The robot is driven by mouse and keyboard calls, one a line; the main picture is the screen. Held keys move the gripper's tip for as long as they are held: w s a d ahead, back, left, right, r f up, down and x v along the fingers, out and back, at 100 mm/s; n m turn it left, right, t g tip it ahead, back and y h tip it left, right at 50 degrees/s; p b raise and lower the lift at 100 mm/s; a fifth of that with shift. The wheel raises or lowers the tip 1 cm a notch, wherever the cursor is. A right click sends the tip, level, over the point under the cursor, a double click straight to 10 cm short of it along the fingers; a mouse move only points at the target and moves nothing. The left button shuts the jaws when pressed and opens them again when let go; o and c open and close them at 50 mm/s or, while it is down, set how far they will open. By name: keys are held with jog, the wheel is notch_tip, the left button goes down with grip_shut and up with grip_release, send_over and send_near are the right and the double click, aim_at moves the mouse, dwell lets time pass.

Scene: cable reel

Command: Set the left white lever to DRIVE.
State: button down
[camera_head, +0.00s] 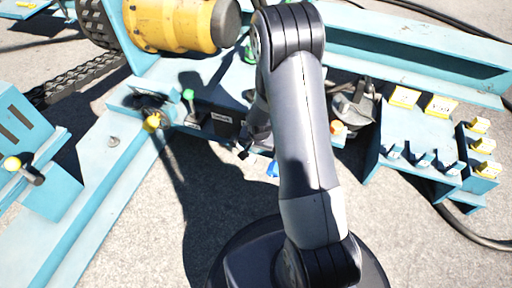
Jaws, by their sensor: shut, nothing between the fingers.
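My gripper (243,153) is at the front edge of the dark control panel (205,117), left of my arm. It is small and dark here, and its fingers are shut and empty. The panel has a small white label (221,118) whose text I cannot read. A lever with a green knob (188,95) stands at the panel's left, up and left of my gripper. I cannot make out a white lever; my arm covers the right part of the panel. Whether my gripper touches the panel is unclear.
A yellow motor (172,22) is behind. A blue rack with yellow-topped parts (404,97) stands right. A black cable (470,235) lies on open ground.

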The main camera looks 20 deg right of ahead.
aim_at(254, 156)
jog(key=b+x, duration=0.2)
jog(key=x, duration=0.4)
jog(key=shift+d+r+p, duration=0.1)
jog(key=shift+d+p, duration=0.1)
jog(key=shift+p, duration=0.6)
